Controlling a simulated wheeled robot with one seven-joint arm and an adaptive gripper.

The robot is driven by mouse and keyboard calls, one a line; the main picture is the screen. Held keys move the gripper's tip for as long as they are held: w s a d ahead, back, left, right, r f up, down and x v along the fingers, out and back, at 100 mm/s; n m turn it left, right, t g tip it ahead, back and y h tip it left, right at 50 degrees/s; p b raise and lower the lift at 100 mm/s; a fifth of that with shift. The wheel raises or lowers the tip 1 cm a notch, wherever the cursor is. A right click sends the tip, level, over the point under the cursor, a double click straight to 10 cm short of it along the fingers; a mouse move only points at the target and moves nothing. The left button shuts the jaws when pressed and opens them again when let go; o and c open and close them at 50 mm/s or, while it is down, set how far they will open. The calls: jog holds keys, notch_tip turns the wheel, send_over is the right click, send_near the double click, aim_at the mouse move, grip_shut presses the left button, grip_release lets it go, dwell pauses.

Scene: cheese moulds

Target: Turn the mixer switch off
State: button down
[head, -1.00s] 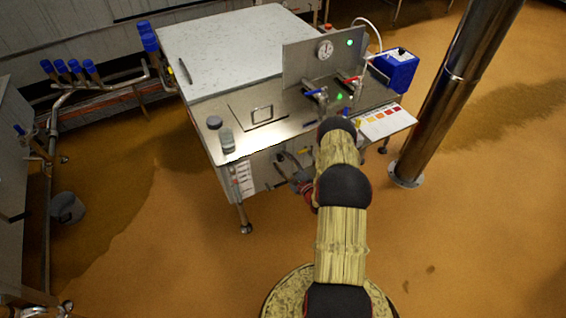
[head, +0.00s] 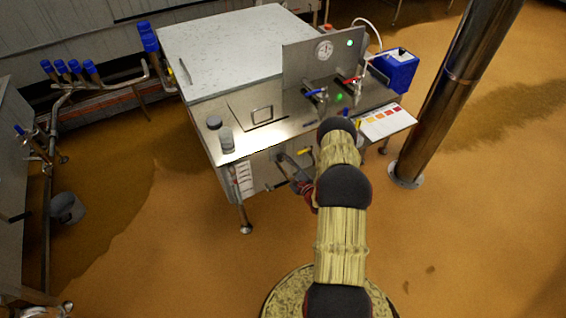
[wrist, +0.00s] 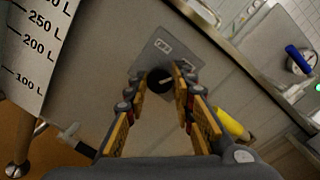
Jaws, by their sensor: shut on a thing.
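The mixer switch is a round black knob (wrist: 158,80) with a pale pointer mark, in the middle of the wrist view. It sits on a grey plate (wrist: 151,52) with small white label marks, on the steel front of the vat. My gripper (wrist: 159,78) has its two fingers on either side of the knob and is shut on it. In the head view my gripper (head: 304,190) is partly hidden by my arm, low at the vat's front. The switch itself cannot be made out there.
The vat (head: 220,60) has a control panel (head: 325,58) with a gauge and green lights. A yellow handle (wrist: 232,122) is close to the right of my fingers. A volume scale (wrist: 33,45) is at left. A steel post (head: 450,90) stands right; the floor around is open.

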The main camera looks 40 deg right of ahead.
jog(key=n+b, duration=0.2)
jog(key=n, duration=0.3)
jog(key=shift+n+g, duration=0.3)
jog(key=n+b, duration=0.1)
jog(key=n, duration=0.1)
jog(key=n+b, duration=0.1)
jog(key=n, duration=0.2)
jog(key=shift+a+f+n+g+h, duration=0.1)
jog(key=shift+n+g+h, duration=0.2)
dwell(0.3)
jog(key=c, duration=1.5)
grip_release()
jog(key=shift+c, duration=0.2)
jog(key=shift+o, duration=0.2)
jog(key=v, duration=1.2)
